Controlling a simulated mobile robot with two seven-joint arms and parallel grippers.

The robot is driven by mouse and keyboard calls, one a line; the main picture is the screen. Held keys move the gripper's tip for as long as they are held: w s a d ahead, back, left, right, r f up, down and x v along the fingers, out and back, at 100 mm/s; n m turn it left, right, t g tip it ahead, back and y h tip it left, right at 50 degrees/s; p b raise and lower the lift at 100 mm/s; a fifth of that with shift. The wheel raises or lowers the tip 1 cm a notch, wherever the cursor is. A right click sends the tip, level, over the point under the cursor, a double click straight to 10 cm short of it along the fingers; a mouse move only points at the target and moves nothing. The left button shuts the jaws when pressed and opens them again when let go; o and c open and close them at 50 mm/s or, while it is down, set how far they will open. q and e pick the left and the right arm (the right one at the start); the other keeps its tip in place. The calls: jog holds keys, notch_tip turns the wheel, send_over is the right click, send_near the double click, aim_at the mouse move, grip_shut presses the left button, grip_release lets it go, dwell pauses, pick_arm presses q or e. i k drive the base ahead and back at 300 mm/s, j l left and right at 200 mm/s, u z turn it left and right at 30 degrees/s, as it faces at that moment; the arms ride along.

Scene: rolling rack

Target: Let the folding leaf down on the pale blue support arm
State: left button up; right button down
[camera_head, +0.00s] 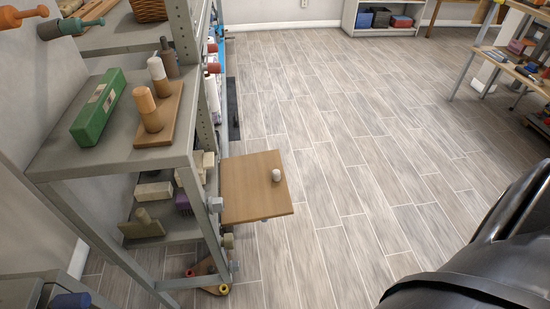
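The folding leaf (250,190) is a light wooden board on the right side of the grey rolling rack. It sticks out from the rack and looks about level. A short whitish knob (276,175) stands on its top near the outer edge. A small pale grey-blue piece (215,204) sits at the leaf's near inner corner. The underside of the leaf is hidden, so I cannot tell whether the pale blue support arm is under it. Neither of my grippers is in view.
The rack's upper shelf (115,140) holds a green box (99,107) and wooden pegs on a block (163,120). Blocks lie on the shelf below. The floor (340,180) right of the leaf is clear. My black body part fills the lower right.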

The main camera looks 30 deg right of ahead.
aim_at(253, 187)
jog(key=l+z, duration=0.15)
jog(key=z, duration=0.65)
